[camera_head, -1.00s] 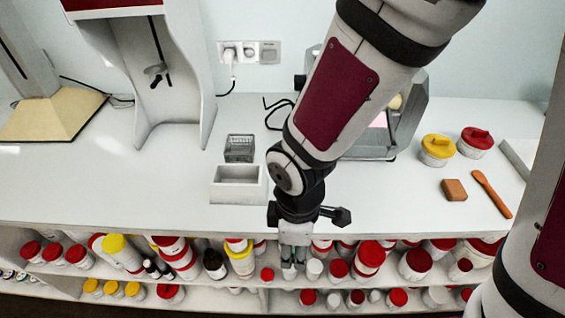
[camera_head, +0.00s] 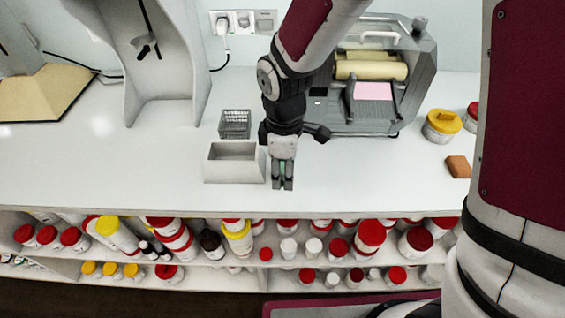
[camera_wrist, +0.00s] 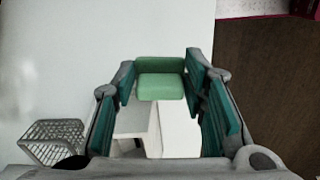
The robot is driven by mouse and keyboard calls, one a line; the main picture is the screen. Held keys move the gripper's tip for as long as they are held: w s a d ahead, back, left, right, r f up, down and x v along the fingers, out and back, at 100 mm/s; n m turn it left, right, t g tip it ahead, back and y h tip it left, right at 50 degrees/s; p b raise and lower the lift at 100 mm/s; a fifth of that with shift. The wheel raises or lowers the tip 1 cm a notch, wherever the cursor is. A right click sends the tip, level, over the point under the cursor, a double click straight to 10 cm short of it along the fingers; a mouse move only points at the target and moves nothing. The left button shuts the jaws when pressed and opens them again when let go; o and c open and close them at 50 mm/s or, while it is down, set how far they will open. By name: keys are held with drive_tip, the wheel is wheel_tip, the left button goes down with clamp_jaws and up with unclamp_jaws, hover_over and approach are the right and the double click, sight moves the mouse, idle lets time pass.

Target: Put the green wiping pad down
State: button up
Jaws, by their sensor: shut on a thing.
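My gripper (camera_head: 283,184) points down over the white counter, just right of a small open white box (camera_head: 235,177). In the wrist view, the gripper (camera_wrist: 160,98) is shut on the green wiping pad (camera_wrist: 160,78), a soft-edged light green block between the fingertips. In the head view only a thin green sliver of the pad (camera_head: 283,169) shows between the fingers. I cannot tell whether the pad touches the counter. The white box also appears in the wrist view (camera_wrist: 135,122), partly hidden by the fingers.
A wire basket (camera_head: 235,123) stands behind the box. Shelves of jars lie below the counter edge.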

sight(283, 174)
drive_tip(key=shift+w+f, duration=0.3)
drive_tip(key=shift+w, duration=0.65)
drive_tip(key=shift+s+f, duration=0.1)
drive_tip(key=shift+f, duration=0.7)
drive_tip(key=shift+f+p, duration=0.3)
drive_tip(key=shift+f, duration=0.25)
drive_tip(key=shift+f, duration=0.2)
drive_tip(key=o, duration=1)
drive_tip(key=shift+a, duration=0.1)
wheel_tip(283, 174, up, 14)
drive_tip(key=shift+b, duration=0.35)
